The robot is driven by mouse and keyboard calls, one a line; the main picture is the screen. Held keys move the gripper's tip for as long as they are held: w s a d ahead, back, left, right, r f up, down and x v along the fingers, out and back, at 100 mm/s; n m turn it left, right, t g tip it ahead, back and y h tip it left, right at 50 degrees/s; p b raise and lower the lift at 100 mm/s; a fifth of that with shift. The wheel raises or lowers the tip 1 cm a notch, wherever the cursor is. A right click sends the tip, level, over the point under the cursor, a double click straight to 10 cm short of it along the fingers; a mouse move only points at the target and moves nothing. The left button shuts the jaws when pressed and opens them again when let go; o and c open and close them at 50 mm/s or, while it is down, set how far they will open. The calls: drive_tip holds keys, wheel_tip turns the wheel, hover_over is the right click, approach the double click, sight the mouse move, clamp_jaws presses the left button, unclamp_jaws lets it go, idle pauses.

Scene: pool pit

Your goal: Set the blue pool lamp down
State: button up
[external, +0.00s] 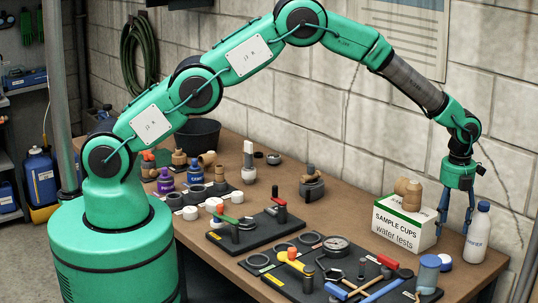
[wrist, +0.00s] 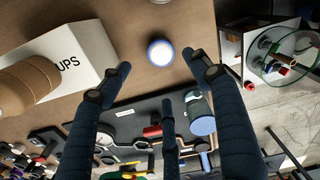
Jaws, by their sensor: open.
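The blue pool lamp (external: 444,262) is a small round puck with a white face and a blue rim. It lies on the brown bench top, right of the sample cups box and left of the white bottle. In the wrist view the lamp (wrist: 161,52) shows whole, face toward the camera, apart from the fingers. My gripper (external: 455,228) is open and empty above the bench, pointing down between the box and the bottle. In the wrist view its dark blue fingers (wrist: 157,68) are spread, with the lamp beyond the gap between their tips.
A white bottle (external: 477,232) stands close right. A blue-topped jar (external: 428,275) and a black tool mat (external: 330,285) lie in front. The bench edge is near.

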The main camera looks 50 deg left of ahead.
drive_tip(key=s+a+r+n+t, duration=0.15)
drive_tip(key=a+r+n, duration=0.25)
drive_tip(key=a+r, duration=0.45)
drive_tip(key=s+a+r+n, duration=0.2)
drive_tip(key=a+r+n, duration=0.1)
drive_tip(key=a+r, duration=0.55)
drive_tip(key=s+a+r+n, duration=0.1)
drive_tip(key=a+r+n, duration=0.4)
drive_tip(key=r, duration=0.6)
drive_tip(key=s+a+r+n+t, duration=0.1)
drive_tip(key=s+a+r+n, duration=0.2)
drive_tip(key=s+a+r, duration=0.4)
drive_tip(key=s+a+r+n+t, duration=0.1)
drive_tip(key=s+a+r+n, duration=0.2)
drive_tip(key=s+a, duration=0.4)
drive_tip(key=s+a+n+t, duration=0.1)
drive_tip(key=s+a+n, duration=0.5)
drive_tip(key=s, duration=0.6)
drive_tip(key=s+a+n+t, duration=0.1)
drive_tip(key=s+a+n, duration=0.6)
drive_tip(key=s, duration=0.6)
drive_tip(key=a, duration=0.2)
drive_tip(key=shift+a+f, duration=0.15)
drive_tip(key=shift+a, duration=0.25)
drive_tip(key=shift+f, duration=0.1)
wheel_tip(320, 180, down, 8)
drive_tip(key=b, duration=0.8)
drive_tip(key=shift+f+b, duration=0.25)
drive_tip(key=shift+b, duration=0.15)
